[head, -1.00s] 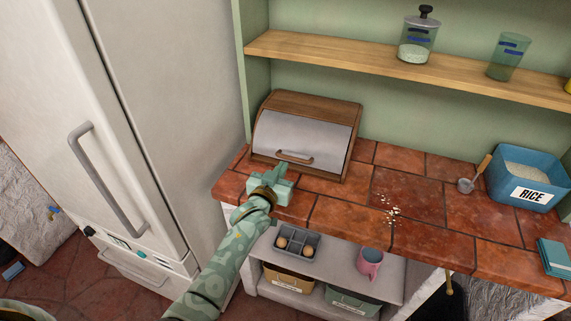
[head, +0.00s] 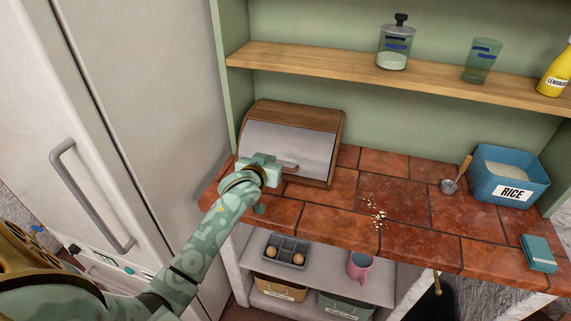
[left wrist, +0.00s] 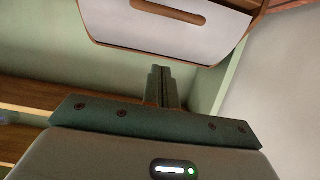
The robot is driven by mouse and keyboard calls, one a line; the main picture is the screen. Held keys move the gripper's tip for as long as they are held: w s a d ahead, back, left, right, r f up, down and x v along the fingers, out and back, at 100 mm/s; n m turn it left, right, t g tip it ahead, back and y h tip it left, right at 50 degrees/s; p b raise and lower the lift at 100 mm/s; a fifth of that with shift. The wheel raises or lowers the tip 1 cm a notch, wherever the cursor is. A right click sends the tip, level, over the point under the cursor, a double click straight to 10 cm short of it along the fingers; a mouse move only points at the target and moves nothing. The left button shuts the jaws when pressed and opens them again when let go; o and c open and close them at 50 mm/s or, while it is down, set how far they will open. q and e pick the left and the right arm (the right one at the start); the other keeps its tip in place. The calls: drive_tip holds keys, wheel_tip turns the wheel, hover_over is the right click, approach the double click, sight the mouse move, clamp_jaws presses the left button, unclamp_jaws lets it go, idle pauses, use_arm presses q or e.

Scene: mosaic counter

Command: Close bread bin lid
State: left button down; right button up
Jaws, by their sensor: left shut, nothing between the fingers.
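The bread bin (head: 318,120) is wooden and stands on the tiled counter against the back wall. Its grey lid (head: 300,145) is down over the front and looks closed. The lid's wooden handle (head: 290,169) is low on it, partly hidden behind my gripper. The lid also shows at the top of the left wrist view (left wrist: 165,38). My left gripper (head: 264,160) is in front of the bin's lower left part. In the left wrist view its fingers (left wrist: 160,85) are together and empty, just apart from the lid in the picture. I cannot tell whether they touch it. My right gripper is not in view.
The fridge (head: 130,130) stands close on the left. A blue rice container (head: 511,180), a scoop (head: 455,180) and a teal box (head: 538,254) are on the right of the counter. Crumbs (head: 377,214) lie on the tiles (head: 330,215). A shelf (head: 400,75) runs above.

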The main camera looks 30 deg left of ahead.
sight(282, 157)
use_arm(q)
drive_tip(key=b+x, duration=0.3)
drive_tip(key=x, duration=0.7)
drive_tip(key=shift+f, duration=0.2)
drive_tip(key=s+f, duration=0.2)
drive_tip(key=shift+s+d+f, duration=0.15)
drive_tip(key=shift+s+d, duration=0.15)
drive_tip(key=shift+s+f, duration=0.1)
drive_tip(key=shift+s, duration=0.05)
drive_tip(key=shift+f, duration=0.1)
drive_tip(key=shift+s+d+f, duration=0.1)
drive_tip(key=shift+s+f, duration=0.1)
drive_tip(key=shift+f, duration=0.3)
drive_tip(key=shift+s+d+f, duration=0.1)
drive_tip(key=shift+s+f, duration=0.15)
drive_tip(key=shift+f, duration=0.3)
